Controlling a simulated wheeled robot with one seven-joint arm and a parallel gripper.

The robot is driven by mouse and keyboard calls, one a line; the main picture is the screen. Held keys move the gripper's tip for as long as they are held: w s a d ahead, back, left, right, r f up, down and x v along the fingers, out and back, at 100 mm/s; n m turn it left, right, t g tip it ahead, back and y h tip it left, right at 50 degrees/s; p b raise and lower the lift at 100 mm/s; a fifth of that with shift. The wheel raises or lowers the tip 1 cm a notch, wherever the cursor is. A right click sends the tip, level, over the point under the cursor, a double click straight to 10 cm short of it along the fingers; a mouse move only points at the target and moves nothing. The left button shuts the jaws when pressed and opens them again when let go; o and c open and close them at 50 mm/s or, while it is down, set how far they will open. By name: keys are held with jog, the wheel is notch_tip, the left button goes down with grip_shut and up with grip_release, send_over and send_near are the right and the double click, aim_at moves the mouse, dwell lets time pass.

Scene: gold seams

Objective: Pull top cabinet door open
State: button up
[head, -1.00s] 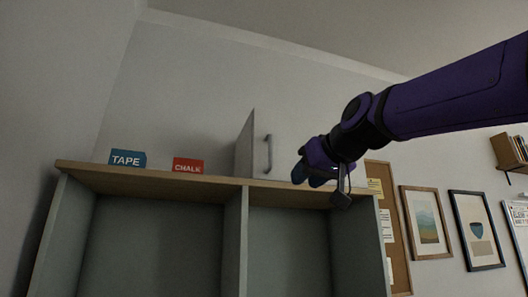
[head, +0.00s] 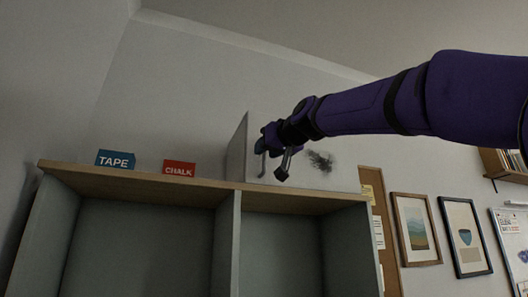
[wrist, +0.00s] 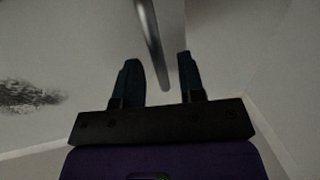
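The top cabinet door (head: 345,176) is a pale panel above the wooden shelf top in the head view. My gripper (head: 265,146) is at the handle. In the wrist view, the handle (wrist: 150,42) reaches down between the two dark fingers of my gripper (wrist: 159,62). The fingers are apart, with a visible gap on each side of the bar.
A blue TAPE box (head: 115,159) and a red CHALK box (head: 179,168) stand on the wooden shelf top (head: 140,184), left of the door. Open grey compartments lie below. A pinboard (head: 374,205) and framed pictures (head: 415,228) hang to the right.

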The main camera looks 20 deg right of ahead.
jog(key=shift+w+a, duration=0.15)
jog(key=shift+w, duration=0.7)
grip_shut()
jog(key=shift+s, duration=0.15)
